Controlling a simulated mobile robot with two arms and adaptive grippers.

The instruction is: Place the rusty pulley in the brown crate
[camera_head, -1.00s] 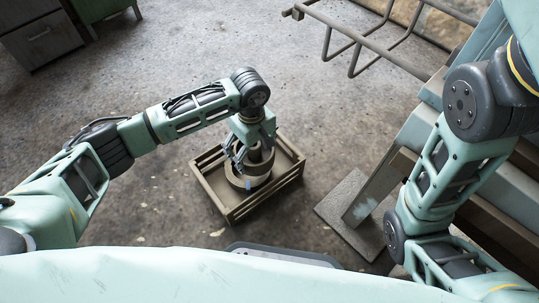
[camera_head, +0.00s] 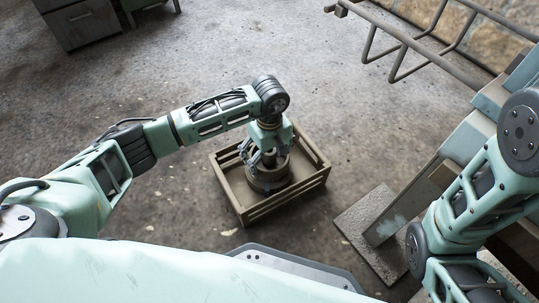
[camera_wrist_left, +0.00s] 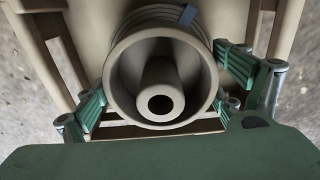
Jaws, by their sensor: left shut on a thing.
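The rusty pulley (camera_head: 268,180), round with a wide rim, a central hub and a small blue mark, is in my left gripper (camera_head: 264,158). It sits within the outline of the slatted brown crate (camera_head: 238,203) on the floor; whether it touches the crate's bottom is hidden. In the left wrist view the pulley (camera_wrist_left: 122,78) fills the middle, hub facing the camera. The green fingers of the left gripper (camera_wrist_left: 165,90) press on it from both sides, with the crate's wall (camera_wrist_left: 285,35) around. My right gripper is out of view.
A metal frame with a flat foot plate (camera_head: 366,235) stands right of the crate. A bent-bar rack (camera_head: 420,45) is at the upper right, and a grey cabinet (camera_head: 85,22) at the upper left. The floor behind the crate is clear.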

